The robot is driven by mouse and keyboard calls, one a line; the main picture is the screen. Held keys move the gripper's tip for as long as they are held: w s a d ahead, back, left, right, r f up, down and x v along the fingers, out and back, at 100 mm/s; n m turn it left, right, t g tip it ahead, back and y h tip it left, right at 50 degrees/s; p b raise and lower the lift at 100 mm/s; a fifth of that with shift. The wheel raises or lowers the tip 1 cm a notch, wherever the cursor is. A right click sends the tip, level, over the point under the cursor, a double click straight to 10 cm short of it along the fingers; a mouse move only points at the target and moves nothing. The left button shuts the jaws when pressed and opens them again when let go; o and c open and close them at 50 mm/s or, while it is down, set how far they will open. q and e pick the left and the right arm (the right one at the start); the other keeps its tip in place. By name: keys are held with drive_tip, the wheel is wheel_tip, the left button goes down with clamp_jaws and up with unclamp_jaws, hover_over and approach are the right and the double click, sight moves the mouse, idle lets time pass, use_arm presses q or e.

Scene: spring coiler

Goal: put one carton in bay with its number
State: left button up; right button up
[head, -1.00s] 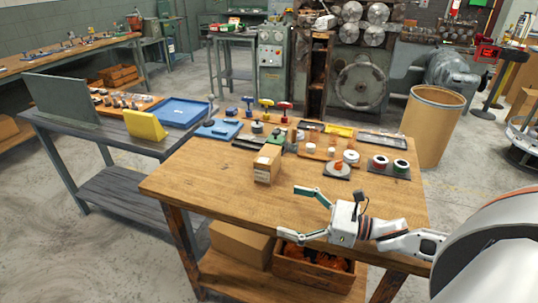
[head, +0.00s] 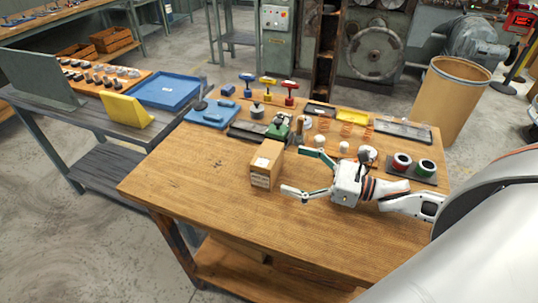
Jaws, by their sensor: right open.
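A brown carton (head: 264,166) stands upright on the wooden table (head: 190,179), with a white label low on its near face. Any number on it is too small to read. My right gripper (head: 291,172) is open just right of the carton, its two fingers pointing left toward it. The near fingertip is by the carton's lower right. My left gripper is out of view. I cannot make out a numbered bay.
Behind the carton stand a green device (head: 279,127), coloured T-handled tools, copper springs and spools (head: 401,162). A blue tray (head: 167,90) and a yellow block (head: 126,110) sit on the grey bench at left. The table's front left is clear.

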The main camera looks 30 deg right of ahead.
sight(278, 161)
drive_tip(key=shift+w, duration=0.2)
drive_tip(key=shift+w+a+r, duration=0.1)
drive_tip(key=shift+w+a, duration=0.1)
drive_tip(key=shift+x, duration=0.95)
drive_tip(key=shift+w+a+r, duration=0.2)
drive_tip(key=shift+w+a, duration=0.2)
drive_tip(key=shift+w, duration=0.05)
drive_tip(key=p+x, duration=0.1)
drive_tip(key=x, duration=0.1)
drive_tip(key=shift+w+a+r, duration=0.1)
drive_tip(key=shift+w, duration=0.3)
drive_tip(key=shift+w+a, duration=0.4)
drive_tip(key=c, duration=1.8)
drive_tip(key=shift+c, duration=0.2)
